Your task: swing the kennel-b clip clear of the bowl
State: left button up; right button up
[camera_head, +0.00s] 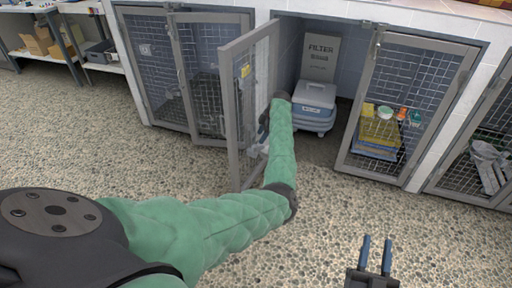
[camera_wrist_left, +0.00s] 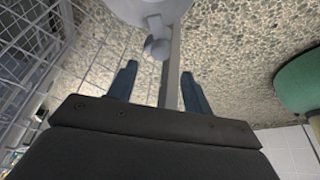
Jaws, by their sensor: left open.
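The open mesh kennel door (camera_head: 249,105) with a small yellow tag stands swung out from the middle bay. My left gripper (camera_wrist_left: 158,88) is open; in the left wrist view its two blue fingers lie on either side of a grey bar, apparently the door's edge. A grey knobbed piece (camera_wrist_left: 157,40), apparently the clip, sits on this bar beyond the fingertips. It overlaps a pale rounded thing (camera_wrist_left: 150,8), perhaps the bowl, cut off by the frame top. Contact between them is unclear. My right gripper (camera_head: 376,255) is open and empty above the floor.
A blue-and-white box (camera_head: 314,103) and a FILTER sign (camera_head: 320,56) are inside the open bay. Closed mesh doors stand left (camera_head: 210,75) and right (camera_head: 408,105). Shelves (camera_head: 100,60) stand at the far left. The pebbled floor (camera_head: 330,215) in front is clear.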

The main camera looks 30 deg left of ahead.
aim_at(255, 146)
pick_arm(q)
jog(key=x, duration=0.6)
jog(key=shift+b, duration=0.4)
jog(key=shift+s+a+f, duration=0.15)
jog(key=shift+a+f, duration=0.05)
jog(key=shift+f, duration=0.35)
pick_arm(e)
jog(key=s+d+r+t+y, duration=0.1)
jog(key=s+r+t, duration=0.2)
jog(key=r, duration=0.6)
jog(key=shift+d+r+t, duration=0.2)
jog(key=shift+t, duration=0.1)
jog(key=shift+s, duration=0.1)
